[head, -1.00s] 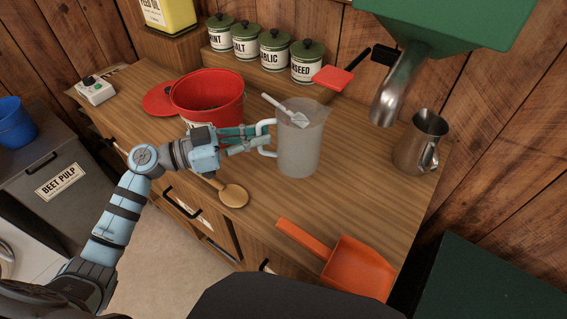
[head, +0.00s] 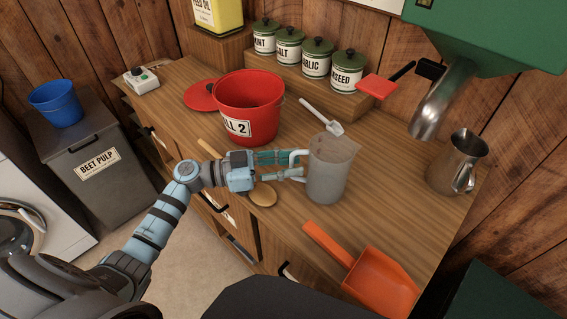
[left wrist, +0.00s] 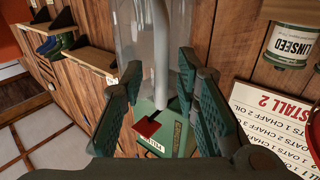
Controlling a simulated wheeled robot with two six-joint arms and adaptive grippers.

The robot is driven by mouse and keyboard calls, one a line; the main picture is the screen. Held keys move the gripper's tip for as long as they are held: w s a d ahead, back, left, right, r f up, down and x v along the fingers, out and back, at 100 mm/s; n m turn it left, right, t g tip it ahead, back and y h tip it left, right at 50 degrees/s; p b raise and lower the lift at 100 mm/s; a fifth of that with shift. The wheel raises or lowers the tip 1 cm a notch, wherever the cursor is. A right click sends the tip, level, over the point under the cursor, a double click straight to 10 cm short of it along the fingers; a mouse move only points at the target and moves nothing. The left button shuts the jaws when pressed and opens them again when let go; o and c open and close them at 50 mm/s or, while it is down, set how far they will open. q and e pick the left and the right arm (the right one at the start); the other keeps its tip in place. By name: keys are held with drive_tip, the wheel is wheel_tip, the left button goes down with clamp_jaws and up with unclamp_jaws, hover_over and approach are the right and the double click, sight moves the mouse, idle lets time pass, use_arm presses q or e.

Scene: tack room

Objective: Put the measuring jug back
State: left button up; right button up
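The clear grey measuring jug (head: 328,172) is upright on the wooden counter top, its handle toward the left. It also shows in the left wrist view (left wrist: 127,35). My left gripper (head: 291,166) is at the handle, one finger above and one below in the head view. In the left wrist view its fingers (left wrist: 160,80) stand apart on either side of the pale handle bar (left wrist: 160,50), with a gap on both sides. My right gripper is out of view.
A white scoop (head: 322,117) lies behind the jug. A red bucket (head: 247,105), a wooden spoon (head: 263,195), an orange scoop (head: 378,283) and a steel pitcher (head: 456,165) surround it. A metal spout (head: 440,102) hangs at upper right. Labelled canisters (head: 316,59) stand behind.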

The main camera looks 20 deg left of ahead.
use_arm(q)
drive_tip(key=b+v, duration=0.1)
drive_tip(key=v, duration=1.1)
drive_tip(key=shift+b, duration=0.4)
drive_tip(key=shift+s, duration=0.1)
